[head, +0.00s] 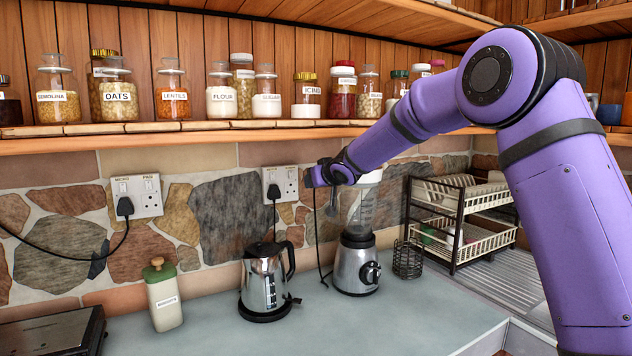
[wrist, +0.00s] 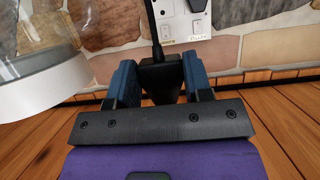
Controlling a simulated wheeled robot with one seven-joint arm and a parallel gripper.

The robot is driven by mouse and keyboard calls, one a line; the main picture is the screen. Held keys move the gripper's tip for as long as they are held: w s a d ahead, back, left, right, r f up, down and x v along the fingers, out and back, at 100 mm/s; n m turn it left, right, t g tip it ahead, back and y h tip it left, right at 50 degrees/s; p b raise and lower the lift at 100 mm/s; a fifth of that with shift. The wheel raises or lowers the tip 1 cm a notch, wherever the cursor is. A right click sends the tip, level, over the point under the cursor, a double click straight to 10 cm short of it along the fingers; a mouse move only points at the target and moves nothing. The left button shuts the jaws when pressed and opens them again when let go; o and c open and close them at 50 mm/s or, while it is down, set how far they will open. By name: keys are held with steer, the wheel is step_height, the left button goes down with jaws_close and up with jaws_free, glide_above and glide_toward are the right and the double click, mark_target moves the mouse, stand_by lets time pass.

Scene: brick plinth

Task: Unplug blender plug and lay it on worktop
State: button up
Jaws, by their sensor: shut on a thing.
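My gripper (head: 318,177) is shut on the blender plug, to the right of the double wall socket (head: 290,184). In the wrist view the black plug (wrist: 160,78) sits between the blue finger pads, with its cable running up the picture. In the head view the plug is mostly hidden by my gripper, and a black cord (head: 317,225) hangs from there toward the worktop (head: 215,330). The right outlet of that socket looks empty. The blender (head: 356,262) stands on the worktop below and right of my gripper, partly behind my arm.
A kettle (head: 264,282) stands left of the blender, its plug in the socket's left outlet. A jar shelf (head: 200,139) runs above.

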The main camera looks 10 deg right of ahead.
steer(key=shift+s+d, duration=0.2)
steer(key=shift+s, duration=0.35)
steer(key=shift+s+d, duration=0.15)
steer(key=shift+s, duration=0.35)
steer(key=shift+s, duration=0.1)
